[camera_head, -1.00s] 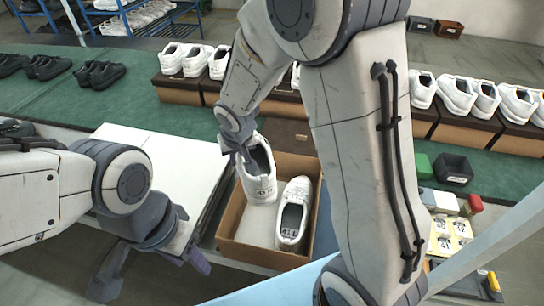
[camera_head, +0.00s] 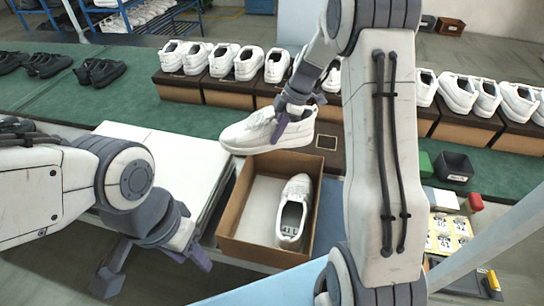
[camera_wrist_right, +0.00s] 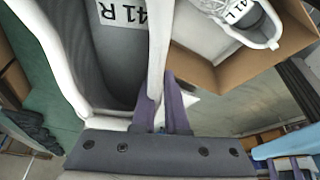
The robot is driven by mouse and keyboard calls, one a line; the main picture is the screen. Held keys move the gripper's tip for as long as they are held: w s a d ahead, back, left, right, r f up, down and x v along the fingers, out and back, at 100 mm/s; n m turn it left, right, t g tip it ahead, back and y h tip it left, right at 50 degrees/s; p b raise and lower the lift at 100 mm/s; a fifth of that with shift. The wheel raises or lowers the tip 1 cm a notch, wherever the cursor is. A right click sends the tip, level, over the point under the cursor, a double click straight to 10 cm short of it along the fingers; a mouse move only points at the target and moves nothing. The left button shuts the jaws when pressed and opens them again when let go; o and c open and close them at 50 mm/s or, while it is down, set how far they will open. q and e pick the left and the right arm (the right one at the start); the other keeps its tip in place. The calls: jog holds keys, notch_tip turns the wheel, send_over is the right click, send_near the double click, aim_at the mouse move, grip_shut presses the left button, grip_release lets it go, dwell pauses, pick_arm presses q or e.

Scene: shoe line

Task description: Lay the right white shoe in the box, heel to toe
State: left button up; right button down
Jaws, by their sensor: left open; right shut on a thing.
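The right white shoe (camera_head: 246,133), marked 41 R on its insole in the right wrist view (camera_wrist_right: 105,55), hangs in my right gripper (camera_head: 283,126). The gripper is shut on the shoe's side wall at the opening. The shoe is above the back rim of the open cardboard box (camera_head: 228,212), turned crosswise with its toe to the left. The left half is empty. My left gripper (camera_head: 152,270) is open and empty, left of the box.
A white flat stack (camera_head: 165,165) lies left of the box. White shoes on brown boxes (camera_head: 228,92) line the green belt (camera_head: 150,125) behind. A dark bin (camera_head: 454,168) and label cards (camera_head: 447,233) are at the right.

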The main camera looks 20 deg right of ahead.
jog(key=s+a+f+n+g+h, duration=0.15)
jog(key=s+a+n+g, duration=0.35)
jog(key=n, duration=0.7)
jog(key=shift+n+h, duration=0.35)
jog(key=shift+n, duration=0.45)
jog(key=shift+s+d+f+b, duration=0.25)
jog(key=shift+f+b, duration=1.5)
jog(key=shift+f, duration=0.95)
jog(key=shift+s+d+f+b, duration=0.2)
jog(key=shift+s+f+b, duration=0.1)
jog(key=shift+f+b, duration=1.95)
jog(key=shift+s+d+f+b, duration=0.25)
jog(key=shift+f+b, duration=1.05)
jog(key=shift+f, duration=1.8)
jog(key=shift+f+t+b, duration=0.3)
jog(key=shift+f+b, duration=0.2)
jog(key=shift+f, duration=0.35)
jog(key=c, duration=0.9)
grip_release()
jog(key=shift+o, duration=0.2)
jog(key=shift+r, duration=0.1)
